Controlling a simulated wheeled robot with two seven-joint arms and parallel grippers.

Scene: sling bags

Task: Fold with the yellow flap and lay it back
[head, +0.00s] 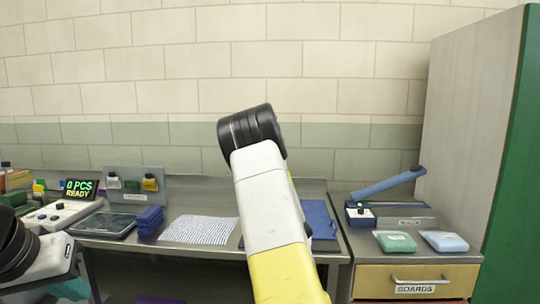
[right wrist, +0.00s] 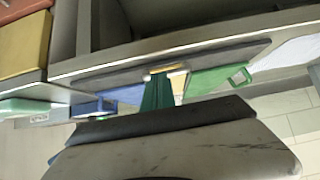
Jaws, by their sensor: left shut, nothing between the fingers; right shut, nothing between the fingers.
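A blue panel (head: 320,215) lies on the bench, partly behind my raised arm. The right wrist view shows, tilted, a blue piece (right wrist: 128,94), a green piece with a loop handle (right wrist: 215,78) and a narrow pale-yellow strip (right wrist: 178,84) between them, likely the yellow flap.
A white textured sheet (head: 198,229) and a stack of blue pieces (head: 150,218) lie on the bench. A blue-armed device (head: 390,186), green packet (head: 395,242), blue packet (head: 444,241) and drawer (head: 415,285) stand right. A tall cabinet (head: 470,130) bounds the right side.

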